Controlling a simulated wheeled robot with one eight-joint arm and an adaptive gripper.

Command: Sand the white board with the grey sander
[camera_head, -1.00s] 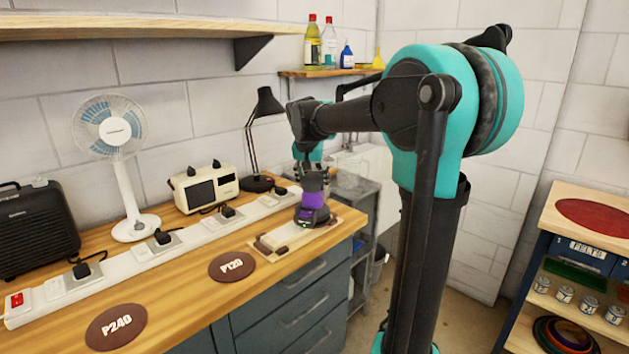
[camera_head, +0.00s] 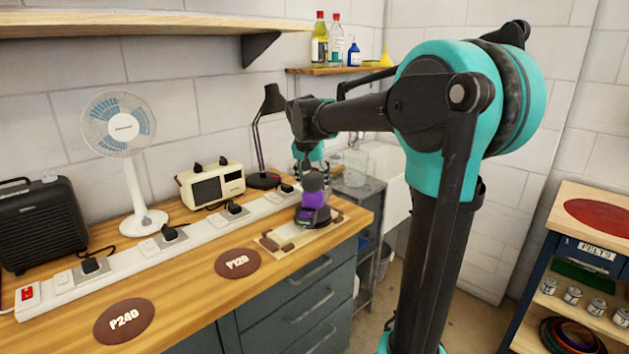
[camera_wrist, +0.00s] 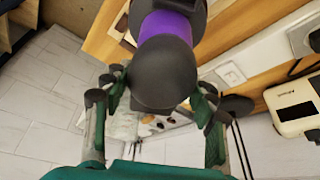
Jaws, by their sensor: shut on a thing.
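The sander (camera_head: 313,208) has a dark grey body, a purple band and a round dark top; its top and band also show in the wrist view (camera_wrist: 167,72). It stands upright over the right part of the pale board (camera_head: 273,239), seemingly resting on it. The board lies near the bench's right end, with brown patches at its left; the sander hides part of it. My gripper (camera_wrist: 162,95) is shut on the sander, with fingers on both sides of its round top. The exact finger contact is hard to see.
A white power strip (camera_head: 130,258) with black plugs runs behind the board. Brown P120 (camera_head: 238,263) and P240 (camera_head: 124,321) discs lie to its left. A black lamp (camera_head: 262,150) and cream device (camera_head: 212,187) stand behind. The bench's front edge is close to the board.

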